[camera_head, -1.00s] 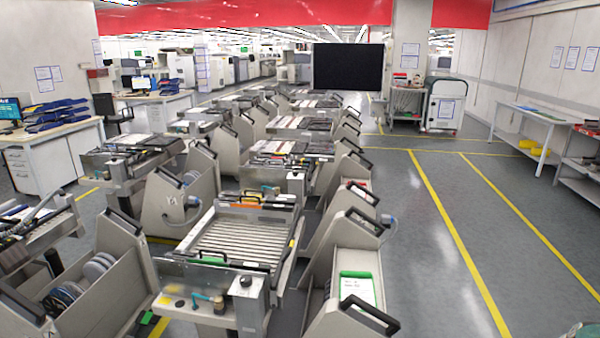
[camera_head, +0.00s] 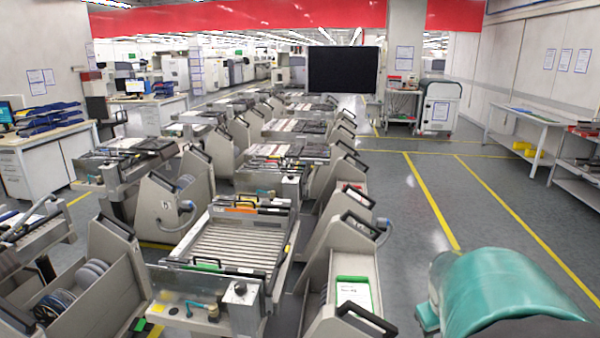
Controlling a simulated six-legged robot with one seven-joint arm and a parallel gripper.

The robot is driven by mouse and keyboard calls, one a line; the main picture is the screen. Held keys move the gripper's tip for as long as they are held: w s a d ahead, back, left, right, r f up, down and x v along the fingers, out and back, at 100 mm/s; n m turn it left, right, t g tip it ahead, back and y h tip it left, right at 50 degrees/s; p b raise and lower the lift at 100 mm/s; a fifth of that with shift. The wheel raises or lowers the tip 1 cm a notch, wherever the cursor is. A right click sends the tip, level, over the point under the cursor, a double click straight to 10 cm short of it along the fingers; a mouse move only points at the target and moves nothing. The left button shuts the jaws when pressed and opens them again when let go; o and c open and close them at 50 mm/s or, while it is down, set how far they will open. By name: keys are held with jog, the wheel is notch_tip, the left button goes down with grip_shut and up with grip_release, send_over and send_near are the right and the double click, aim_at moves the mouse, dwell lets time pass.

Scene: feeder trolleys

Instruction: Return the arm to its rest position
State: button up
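A large teal and grey rounded part stands at the lower right of the head view, cut off by the bottom edge. It looks like a part of my own arm. No fingers of my gripper show, so I cannot see whether it is open or holds anything. The nearest feeder trolley (camera_head: 240,240), with a ribbed grey top, stands in front of me, left of the teal part.
More trolleys stand in rows behind it. A black screen (camera_head: 345,70) hangs at the back. The grey floor (camera_head: 400,230) with yellow lines is clear at the right. A white table (camera_head: 520,115) stands along the right wall, and desks are at the left.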

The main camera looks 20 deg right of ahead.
jog(key=w+a+r+n+t, duration=0.25)
jog(key=w+a+r, duration=0.25)
jog(key=a+r, duration=0.6)
jog(key=s+a+y, duration=0.1)
jog(key=s+a, duration=0.4)
jog(key=a, duration=0.4)
jog(key=s+a+f+t+y, duration=0.1)
jog(key=s+a+y, duration=0.1)
jog(key=s+a, duration=0.3)
jog(key=a, duration=0.4)
jog(key=shift+s+a+f, duration=0.15)
jog(key=shift+s+a, duration=0.05)
jog(key=shift+s, duration=0.15)
jog(key=shift+s+t, duration=0.1)
jog(key=shift+t, duration=0.15)
jog(key=shift+c, duration=1.4)
jog(key=shift+d, duration=0.1)
jog(key=shift+d+m, duration=0.1)
jog(key=shift+m, duration=0.15)
